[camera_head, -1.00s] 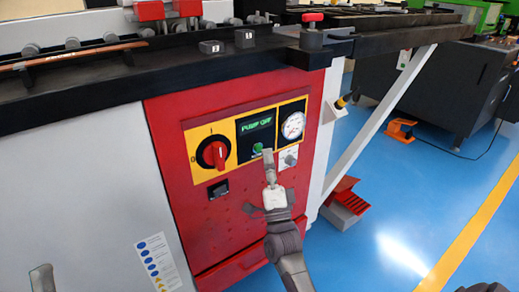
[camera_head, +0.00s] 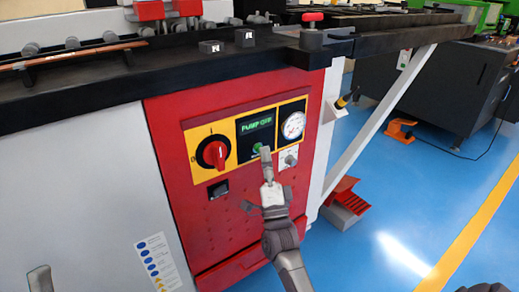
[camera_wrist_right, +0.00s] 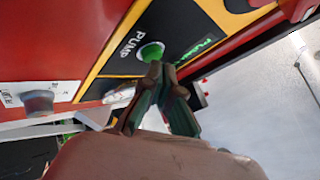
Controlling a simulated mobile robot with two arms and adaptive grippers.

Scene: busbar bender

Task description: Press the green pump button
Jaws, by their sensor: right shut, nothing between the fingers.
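The green pump button (camera_head: 257,148) is on a black panel with yellow surround, under a green-lit display (camera_head: 256,125) that appears to read PUMP OFF. My right gripper (camera_head: 265,153) is shut and empty, its fingertips just at the lower right of the button. In the right wrist view the green button (camera_wrist_right: 151,51) sits beside the word PUMP, and the closed fingertips (camera_wrist_right: 163,72) overlap its lower edge. I cannot tell whether they touch it. A grey tip at the lower left of the head view, perhaps my left gripper (camera_head: 40,280), is mostly cut off.
A red rotary switch (camera_head: 214,154) is left of the button, a pressure gauge (camera_head: 293,125) right of it, and a small knob (camera_head: 289,160) below the gauge. A black ledge (camera_head: 185,66) overhangs the panel. A red pedal (camera_head: 345,200) stands on the blue floor.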

